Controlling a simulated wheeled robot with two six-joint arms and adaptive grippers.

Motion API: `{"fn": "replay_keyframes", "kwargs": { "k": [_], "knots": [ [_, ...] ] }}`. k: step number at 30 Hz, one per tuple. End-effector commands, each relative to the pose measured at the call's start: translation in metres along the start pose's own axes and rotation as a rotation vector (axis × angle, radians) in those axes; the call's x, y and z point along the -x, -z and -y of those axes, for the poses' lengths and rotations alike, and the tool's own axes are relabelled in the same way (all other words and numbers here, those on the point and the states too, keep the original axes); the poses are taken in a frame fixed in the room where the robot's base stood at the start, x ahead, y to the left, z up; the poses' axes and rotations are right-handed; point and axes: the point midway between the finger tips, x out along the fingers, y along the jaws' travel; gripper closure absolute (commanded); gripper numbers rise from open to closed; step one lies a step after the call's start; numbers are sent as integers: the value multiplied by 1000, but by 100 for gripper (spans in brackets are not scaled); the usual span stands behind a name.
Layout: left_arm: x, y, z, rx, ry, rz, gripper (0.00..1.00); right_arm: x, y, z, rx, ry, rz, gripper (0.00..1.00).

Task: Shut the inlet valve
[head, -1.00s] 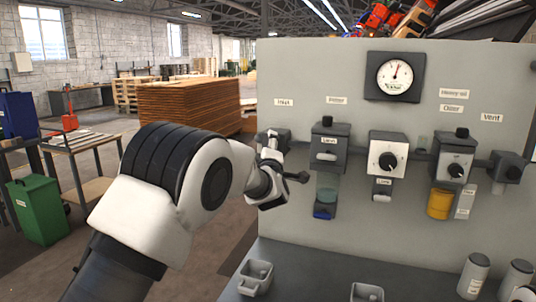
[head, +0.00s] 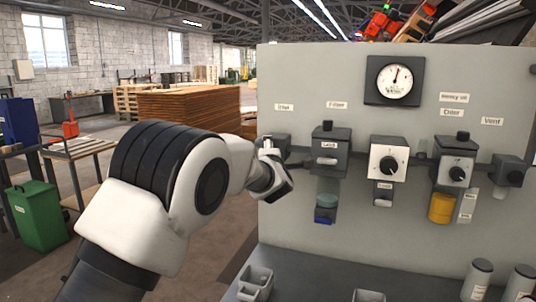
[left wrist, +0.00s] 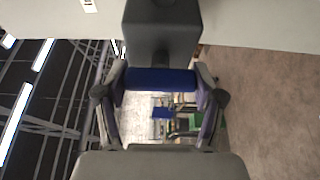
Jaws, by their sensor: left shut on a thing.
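The inlet valve (head: 280,138) is a dark grey block at the left end of the grey panel, under the inlet label (head: 284,107). My left gripper (left wrist: 160,82) is at this valve and mostly hidden behind my own wrist in the head view. In the left wrist view its two fingers lie on either side of a blue handle (left wrist: 160,79), shut on it. The valve's dark body (left wrist: 162,28) shows just beyond the handle. The handle's angle is hard to tell in the head view. My right gripper is not in view.
The panel (head: 330,60) also carries a gauge (head: 395,80), a filter unit (head: 329,145), a dial unit (head: 389,163), an oiler with an amber bowl (head: 441,208) and a vent valve (head: 509,171). Small grey bins (head: 256,281) and cylinders (head: 478,278) stand on the ledge below.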

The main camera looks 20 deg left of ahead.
Motion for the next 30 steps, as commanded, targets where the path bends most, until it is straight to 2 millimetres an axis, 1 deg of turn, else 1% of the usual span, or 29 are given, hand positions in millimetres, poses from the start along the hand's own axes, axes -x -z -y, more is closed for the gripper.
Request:
{"fn": "replay_keyframes", "kwargs": {
  "k": [4,5,6,7,16,19,23,27,30],
  "knots": [
    [0,0,1,2,2,-1,67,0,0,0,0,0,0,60],
    [0,0,1,2,2,-1,29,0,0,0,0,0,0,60],
    [0,0,1,2,2,-1,14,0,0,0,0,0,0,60],
    [0,0,1,2,2,-1,6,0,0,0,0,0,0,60],
    [0,0,0,0,0,-1,6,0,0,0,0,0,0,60],
    [6,0,0,-1,0,0,6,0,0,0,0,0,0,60],
    [27,0,0,-5,0,1,6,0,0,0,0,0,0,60],
    [56,0,0,-3,1,0,6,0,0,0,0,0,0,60],
    [70,0,1,-2,1,0,6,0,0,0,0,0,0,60]
  ]
}}
